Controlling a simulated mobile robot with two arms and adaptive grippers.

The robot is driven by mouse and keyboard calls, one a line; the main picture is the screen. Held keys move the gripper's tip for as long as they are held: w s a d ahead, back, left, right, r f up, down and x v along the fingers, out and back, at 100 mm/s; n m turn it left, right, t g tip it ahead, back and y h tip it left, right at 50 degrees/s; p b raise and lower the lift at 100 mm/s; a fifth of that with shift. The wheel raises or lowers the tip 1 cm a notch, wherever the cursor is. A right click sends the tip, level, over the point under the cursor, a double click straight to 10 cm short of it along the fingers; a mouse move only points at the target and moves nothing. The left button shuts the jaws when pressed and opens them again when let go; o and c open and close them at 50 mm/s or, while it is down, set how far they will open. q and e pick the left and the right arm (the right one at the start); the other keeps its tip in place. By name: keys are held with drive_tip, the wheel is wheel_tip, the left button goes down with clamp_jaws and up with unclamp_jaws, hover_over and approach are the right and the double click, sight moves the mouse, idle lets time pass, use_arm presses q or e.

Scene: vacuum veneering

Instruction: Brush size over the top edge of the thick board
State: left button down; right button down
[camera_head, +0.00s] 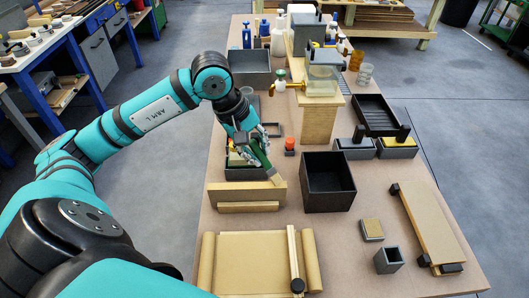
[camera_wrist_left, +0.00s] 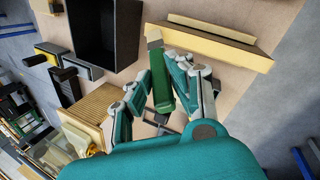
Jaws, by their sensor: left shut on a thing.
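The thick board (camera_head: 238,193) stands on its long edge near the middle of the bench, with a thinner strip along its front. In the left wrist view the board (camera_wrist_left: 220,43) runs across the top. My left gripper (camera_head: 262,158) is shut on a green-handled brush (camera_head: 258,152), just behind the board's right end. In the left wrist view the brush (camera_wrist_left: 160,82) sits between the fingers of the gripper (camera_wrist_left: 165,92), its pale bristles pointing at the board's end. The bristles are close to the top edge; I cannot tell whether they touch. My right gripper is out of view.
A deep black bin (camera_head: 328,190) stands just right of the board. A dark tray (camera_head: 245,173) lies behind it, partly under my gripper. A pale sheet between rolls (camera_head: 252,258) lies in front. A wooden block (camera_head: 319,126) stands behind.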

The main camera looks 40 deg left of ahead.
use_arm(q)
drive_tip(key=shift+s+a+r+b, duration=0.15)
drive_tip(key=shift+s+a+b, duration=0.25)
drive_tip(key=shift+b, duration=0.25)
drive_tip(key=shift+w+d, duration=0.25)
drive_tip(key=shift+d, duration=0.1)
drive_tip(key=shift+w+d+f+p, duration=0.2)
drive_tip(key=shift+w+d+p, duration=0.3)
drive_tip(key=shift+w+d, duration=0.3)
drive_tip(key=shift+s, duration=0.1)
drive_tip(key=shift+r+p, duration=1.85)
drive_tip(key=shift+r, duration=1.2)
